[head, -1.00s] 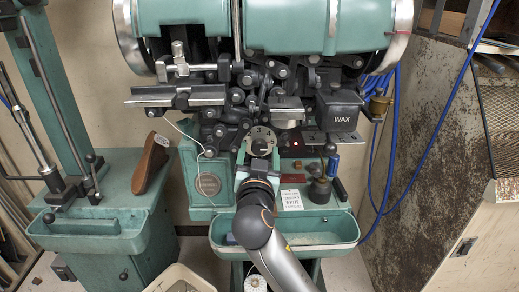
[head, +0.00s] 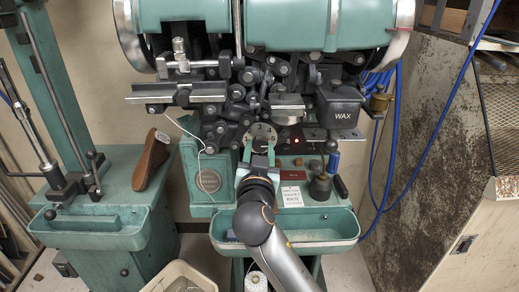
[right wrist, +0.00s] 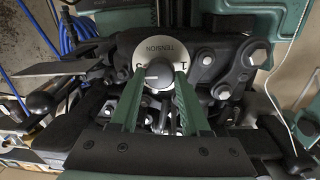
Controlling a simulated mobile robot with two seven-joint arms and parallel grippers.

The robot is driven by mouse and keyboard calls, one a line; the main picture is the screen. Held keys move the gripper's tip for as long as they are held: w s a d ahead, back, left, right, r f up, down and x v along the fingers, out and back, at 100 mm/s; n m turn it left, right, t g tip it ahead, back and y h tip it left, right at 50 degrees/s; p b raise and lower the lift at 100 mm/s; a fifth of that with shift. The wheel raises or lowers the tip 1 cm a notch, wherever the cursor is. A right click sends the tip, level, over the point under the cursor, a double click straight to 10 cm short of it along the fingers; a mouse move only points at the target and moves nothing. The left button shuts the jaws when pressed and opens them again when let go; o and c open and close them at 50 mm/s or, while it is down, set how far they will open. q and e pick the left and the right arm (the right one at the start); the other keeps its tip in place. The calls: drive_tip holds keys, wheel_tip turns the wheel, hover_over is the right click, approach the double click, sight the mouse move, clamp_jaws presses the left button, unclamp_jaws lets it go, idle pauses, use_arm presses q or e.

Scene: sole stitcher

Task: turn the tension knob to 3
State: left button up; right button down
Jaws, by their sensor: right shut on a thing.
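The tension dial (head: 262,128) is a pale round plate with dark numbers, low in the middle of the green machine. In the right wrist view the dial (right wrist: 150,44) shows the word TENSION, and a 1 lies beside the right fingertip. The dark round knob (right wrist: 158,75) sits at the dial's lower part, between the green fingers of my right gripper (right wrist: 158,84). In the head view my right gripper (head: 259,150) is shut on the knob from the front. The knob's pointer mark cannot be made out. My left gripper is not in view.
A black WAX box (head: 338,108) is right of the dial, with a red light (head: 297,141) below it. A green tray (head: 320,228) lies under my arm. Blue hoses (head: 400,170) hang at the right.

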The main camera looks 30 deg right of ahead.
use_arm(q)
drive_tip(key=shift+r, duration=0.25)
use_arm(e)
drive_tip(key=shift+n, duration=0.4)
drive_tip(key=n+p, duration=0.1)
drive_tip(key=n, duration=0.2)
drive_tip(key=shift+r+p, duration=0.1)
drive_tip(key=shift+p, duration=0.25)
drive_tip(key=n+p, duration=0.1)
drive_tip(key=n, duration=0.2)
drive_tip(key=shift+n+p, duration=0.3)
drive_tip(key=shift+n, duration=0.1)
drive_tip(key=n+t+p, duration=0.1)
drive_tip(key=n+p, duration=0.2)
drive_tip(key=n, duration=0.2)
drive_tip(key=shift+n, duration=0.4)
use_arm(q)
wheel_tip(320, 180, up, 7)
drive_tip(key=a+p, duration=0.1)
drive_tip(key=p, duration=0.1)
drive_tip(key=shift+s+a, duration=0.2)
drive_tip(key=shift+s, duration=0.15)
use_arm(e)
drive_tip(key=n, duration=0.5)
drive_tip(key=shift+y, duration=0.4)
use_arm(q)
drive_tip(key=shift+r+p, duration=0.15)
drive_tip(key=shift+p, duration=0.15)
